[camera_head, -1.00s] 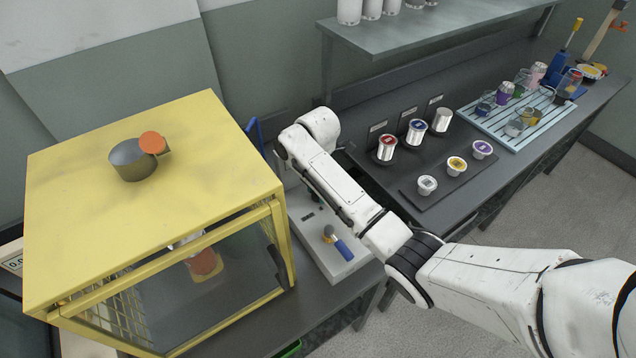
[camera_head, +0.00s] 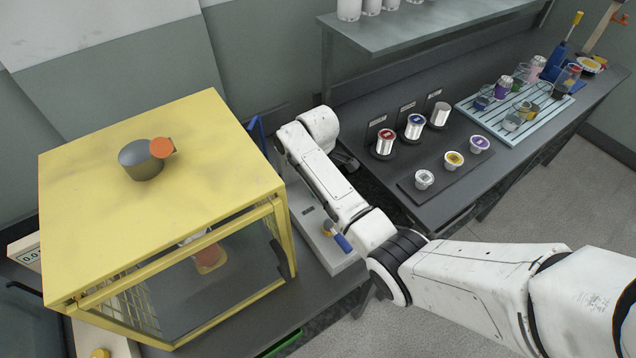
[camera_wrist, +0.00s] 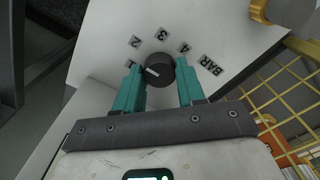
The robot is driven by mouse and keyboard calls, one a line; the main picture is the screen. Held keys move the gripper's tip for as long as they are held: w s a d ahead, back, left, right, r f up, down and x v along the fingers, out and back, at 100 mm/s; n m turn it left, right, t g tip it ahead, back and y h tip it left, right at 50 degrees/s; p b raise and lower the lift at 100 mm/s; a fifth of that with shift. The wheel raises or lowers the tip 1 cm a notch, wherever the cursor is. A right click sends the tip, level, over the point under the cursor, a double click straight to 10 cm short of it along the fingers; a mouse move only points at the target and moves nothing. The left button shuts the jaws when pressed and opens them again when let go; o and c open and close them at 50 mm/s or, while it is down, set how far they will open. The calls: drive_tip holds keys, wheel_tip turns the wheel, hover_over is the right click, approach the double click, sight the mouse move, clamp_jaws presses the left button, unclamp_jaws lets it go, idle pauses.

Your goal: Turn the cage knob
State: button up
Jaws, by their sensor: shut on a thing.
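In the wrist view a round black knob (camera_wrist: 160,70) sits on a white panel (camera_wrist: 105,45) marked 1 to 4 and BAR. Its white pointer line faces left, towards the 1. The teal fingers of my gripper (camera_wrist: 161,80) are shut on the knob, one on each side. The yellow cage (camera_head: 150,190) stands at the left in the head view, with a grey round part (camera_head: 140,160) and an orange cap (camera_head: 162,147) on top. Its yellow mesh (camera_wrist: 270,95) is right of my gripper in the wrist view.
A shelf (camera_head: 430,22) hangs behind. Floor shows at right.

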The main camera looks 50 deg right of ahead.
drive_tip(key=shift+m, duration=1)
drive_tip(key=o, duration=1)
drive_tip(key=shift+o, duration=0.2)
drive_tip(key=shift+r, duration=0.15)
wheel_tip(320, 180, up, 10)
drive_tip(key=shift+r, duration=0.25)
